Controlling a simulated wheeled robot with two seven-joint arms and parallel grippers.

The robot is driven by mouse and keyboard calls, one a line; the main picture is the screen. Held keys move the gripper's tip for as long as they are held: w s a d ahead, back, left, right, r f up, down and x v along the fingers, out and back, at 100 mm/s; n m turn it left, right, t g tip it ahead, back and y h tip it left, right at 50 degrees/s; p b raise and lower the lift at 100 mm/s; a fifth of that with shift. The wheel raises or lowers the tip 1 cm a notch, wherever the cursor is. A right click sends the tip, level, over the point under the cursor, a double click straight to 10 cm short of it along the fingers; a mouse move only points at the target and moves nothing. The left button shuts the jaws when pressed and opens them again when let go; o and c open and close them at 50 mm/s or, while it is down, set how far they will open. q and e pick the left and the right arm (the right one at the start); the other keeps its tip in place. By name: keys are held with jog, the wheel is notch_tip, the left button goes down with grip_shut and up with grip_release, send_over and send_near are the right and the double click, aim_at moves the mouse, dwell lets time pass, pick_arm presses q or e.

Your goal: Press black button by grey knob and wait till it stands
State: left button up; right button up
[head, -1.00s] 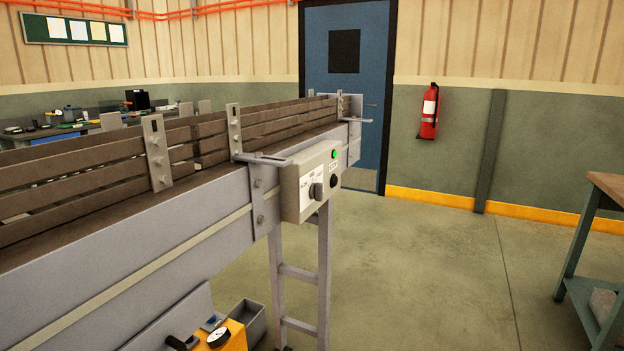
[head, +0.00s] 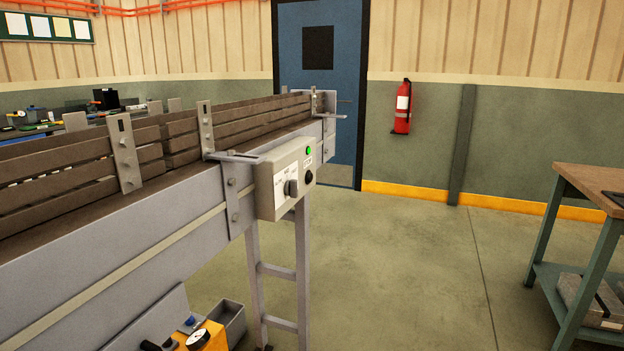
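A grey control box (head: 285,178) is fixed to the near side of the conveyor (head: 110,235), left of the picture's middle. White labels sit by the knob. The slatted conveyor top runs from the left toward the door; I cannot tell whether it is moving. Neither of my grippers shows in the head view.
A workbench (head: 590,182) with a lower shelf stands at the right. A yellow unit with a gauge (head: 197,339) and a grey bin (head: 228,322) are under the conveyor. A fire extinguisher (head: 402,106) hangs by the blue door (head: 340,90). The floor (head: 400,270) between is clear.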

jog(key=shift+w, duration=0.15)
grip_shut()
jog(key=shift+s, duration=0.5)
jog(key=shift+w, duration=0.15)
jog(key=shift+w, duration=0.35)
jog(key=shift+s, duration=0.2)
